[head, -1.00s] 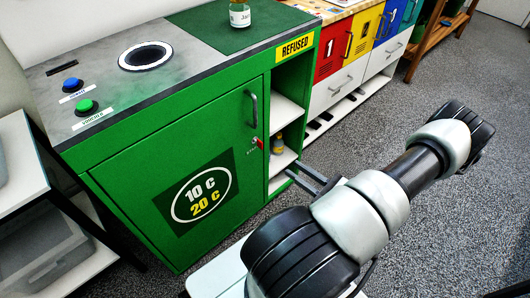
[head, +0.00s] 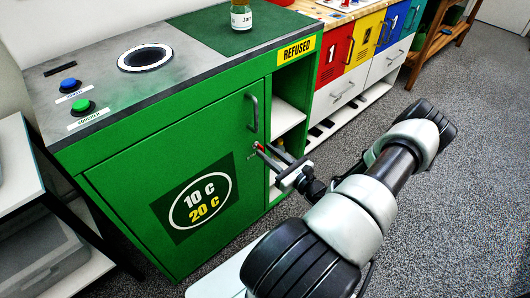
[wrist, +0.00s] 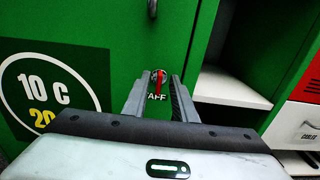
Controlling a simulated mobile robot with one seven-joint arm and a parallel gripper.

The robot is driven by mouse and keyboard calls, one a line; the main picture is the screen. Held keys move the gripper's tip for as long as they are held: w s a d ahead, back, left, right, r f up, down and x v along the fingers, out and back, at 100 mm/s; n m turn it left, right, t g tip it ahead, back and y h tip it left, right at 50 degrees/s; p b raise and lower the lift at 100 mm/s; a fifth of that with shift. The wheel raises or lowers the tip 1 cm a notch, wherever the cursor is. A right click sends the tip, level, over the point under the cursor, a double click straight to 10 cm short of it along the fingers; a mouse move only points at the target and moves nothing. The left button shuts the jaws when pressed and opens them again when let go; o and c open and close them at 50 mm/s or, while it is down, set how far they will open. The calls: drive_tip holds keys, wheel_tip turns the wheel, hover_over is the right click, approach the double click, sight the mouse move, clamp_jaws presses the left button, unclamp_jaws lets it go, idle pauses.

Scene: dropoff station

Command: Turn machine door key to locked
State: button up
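The green machine door (head: 130,195) is shut, with a "10 C 20 C" sign on it. The small red key (wrist: 158,76) sits in a round lock on the door, above a label partly hidden by a finger and reading "AFF". In the wrist view the key looks slightly tilted from upright. My gripper (wrist: 160,77) is open, its two fingers pointing at the door on either side of the key, with gaps visible. In the head view my gripper (head: 264,152) is at the lock by the door's right edge, and its fingers largely cover the key.
A grey door handle (head: 252,112) is above the lock. Open shelves (head: 287,116) are just right of the door. The countertop holds a jar (head: 241,16), a blue button (head: 68,85) and a green button (head: 85,106). A white shelf unit (head: 30,175) stands at left.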

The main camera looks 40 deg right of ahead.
drive_tip(key=shift+w, duration=0.9)
drive_tip(key=shift+c, duration=0.4)
clamp_jaws()
